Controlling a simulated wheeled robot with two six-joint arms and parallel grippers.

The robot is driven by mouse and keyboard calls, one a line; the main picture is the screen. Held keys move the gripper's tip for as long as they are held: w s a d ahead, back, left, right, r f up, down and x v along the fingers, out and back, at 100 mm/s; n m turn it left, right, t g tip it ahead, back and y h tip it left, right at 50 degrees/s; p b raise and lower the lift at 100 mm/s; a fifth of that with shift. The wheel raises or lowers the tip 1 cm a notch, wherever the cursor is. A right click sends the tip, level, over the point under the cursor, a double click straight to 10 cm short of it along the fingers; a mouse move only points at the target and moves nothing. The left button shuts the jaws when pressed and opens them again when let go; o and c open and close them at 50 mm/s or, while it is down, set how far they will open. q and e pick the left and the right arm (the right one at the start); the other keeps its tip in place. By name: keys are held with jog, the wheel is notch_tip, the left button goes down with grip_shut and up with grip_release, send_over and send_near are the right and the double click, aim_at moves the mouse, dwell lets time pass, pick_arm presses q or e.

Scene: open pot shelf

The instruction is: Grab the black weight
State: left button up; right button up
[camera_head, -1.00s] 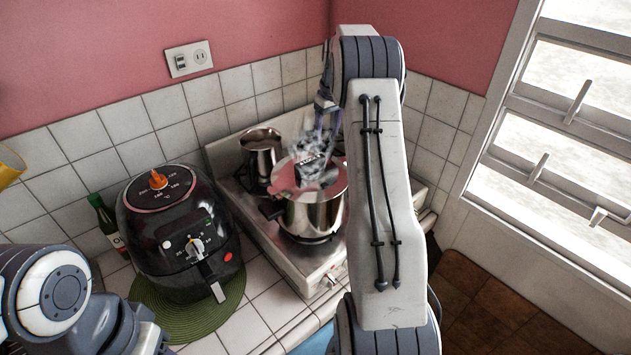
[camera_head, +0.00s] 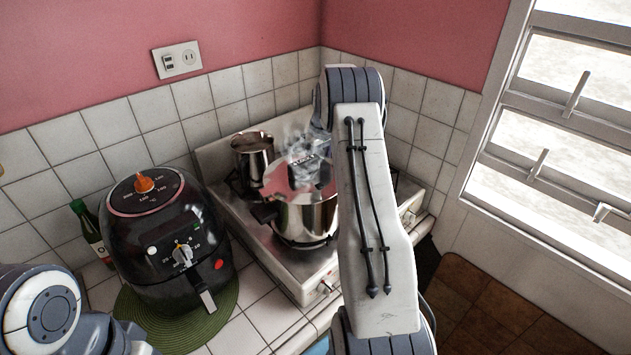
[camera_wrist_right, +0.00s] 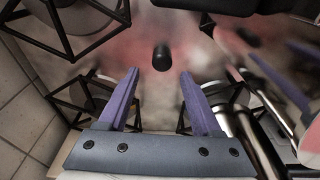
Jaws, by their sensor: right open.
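The black weight (camera_wrist_right: 162,57) is a small dark rounded cylinder in the right wrist view, on the shiny metal stove surface. My right gripper (camera_wrist_right: 159,72) is open, with its two purple fingers apart and nothing between them. In that picture the weight shows just beyond the fingertips, in line with the gap.
A black air fryer (camera_head: 168,240) stands on a green mat (camera_head: 222,318), with a bottle (camera_head: 88,230) behind. Dark burner grates (camera_wrist_right: 75,30) flank the gripper.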

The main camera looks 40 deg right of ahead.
notch_tip(320, 180, down, 4)
jog(key=shift+a+r+p, duration=0.15)
jog(key=shift+r+p, duration=0.05)
jog(key=shift+p, duration=0.9)
jog(key=shift+w+f, duration=0.15)
jog(key=shift+f, duration=0.35)
grip_shut()
